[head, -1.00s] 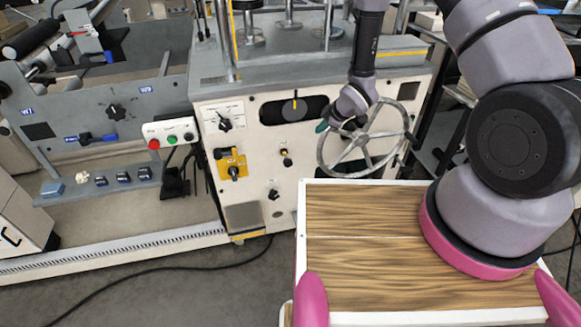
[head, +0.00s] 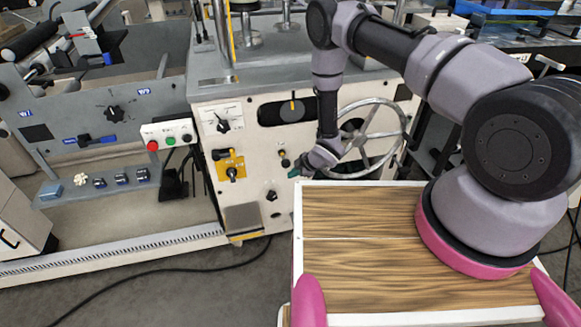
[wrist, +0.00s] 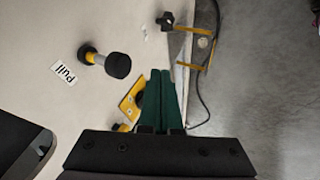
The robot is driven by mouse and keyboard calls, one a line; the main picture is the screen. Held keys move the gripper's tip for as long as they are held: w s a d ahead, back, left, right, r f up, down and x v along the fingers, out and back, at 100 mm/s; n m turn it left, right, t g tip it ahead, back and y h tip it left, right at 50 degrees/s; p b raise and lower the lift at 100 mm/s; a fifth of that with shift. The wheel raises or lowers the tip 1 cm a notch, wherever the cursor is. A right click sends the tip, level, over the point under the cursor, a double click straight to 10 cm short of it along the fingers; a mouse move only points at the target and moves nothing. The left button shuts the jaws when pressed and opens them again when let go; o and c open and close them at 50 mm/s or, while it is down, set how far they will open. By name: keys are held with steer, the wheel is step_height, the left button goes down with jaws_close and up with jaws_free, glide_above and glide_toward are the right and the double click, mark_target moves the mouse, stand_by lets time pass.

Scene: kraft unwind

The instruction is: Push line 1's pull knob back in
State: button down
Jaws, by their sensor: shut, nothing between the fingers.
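The pull knob (wrist: 118,65) is black, on a shaft with a yellow collar, and stands out from the cream panel. A "Pull" label (wrist: 64,75) is beside it in the wrist view. The knob also shows small in the head view (head: 285,162). My gripper (wrist: 161,73) has dark green fingers that are shut and empty. In the wrist view the fingertips are right of the knob and apart from it. In the head view my gripper (head: 294,173) is just below and right of the knob. No contact shows.
A yellow-plated rotary switch (head: 231,168) is left of the knob, and another black knob (head: 271,195) is below. A large handwheel (head: 372,140) stands to the right, behind my wrist. A wood-topped surface (head: 360,215) is in front. The floor at lower left is mostly clear, with a cable.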

mark_target(288, 160)
steer(key=shift+w+a+r, duration=0.15)
steer(key=shift+w+a, duration=0.05)
steer(key=shift+w, duration=0.75)
steer(key=shift+w+a+r, duration=0.1)
steer(key=shift+w+a, duration=0.1)
steer(key=shift+w, duration=0.7)
steer(key=w, duration=0.1)
steer(key=w+a, duration=0.1)
steer(key=w, duration=0.1)
steer(key=shift+w, duration=0.1)
steer(key=shift+w+r, duration=0.15)
steer(key=shift+w, duration=0.15)
